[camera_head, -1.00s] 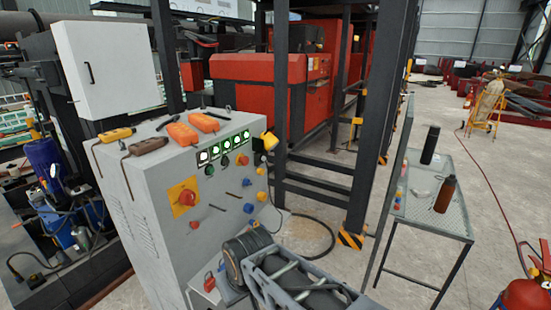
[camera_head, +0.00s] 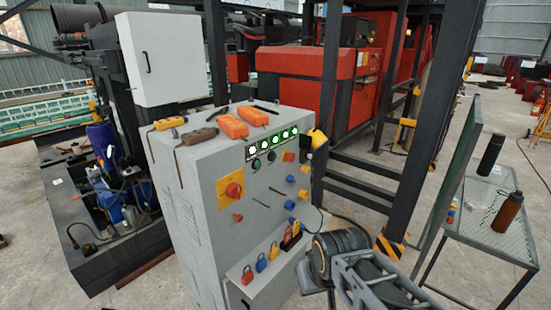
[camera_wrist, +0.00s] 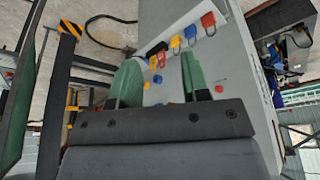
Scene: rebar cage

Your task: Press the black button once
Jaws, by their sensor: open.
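The grey control cabinet (camera_head: 215,215) stands near the middle of the head view. Its sloped front carries green-lit indicators (camera_head: 273,145) above several small buttons and knobs. A small dark button (camera_head: 271,156), which looks black, sits just under the lights, beside a green one (camera_head: 256,163); its exact colour is hard to tell at this size. My gripper (camera_wrist: 160,60) shows in the wrist view with two green fingers apart and nothing between them. It faces the lower part of the cabinet, apart from the panel. The fingertips cannot be made out in the head view.
A red emergency knob on a yellow plate (camera_head: 234,189) is on the panel's left. Orange pendants (camera_head: 233,127) lie on the cabinet top. A dark steel frame (camera_head: 329,90) and mesh table (camera_head: 490,225) stand right.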

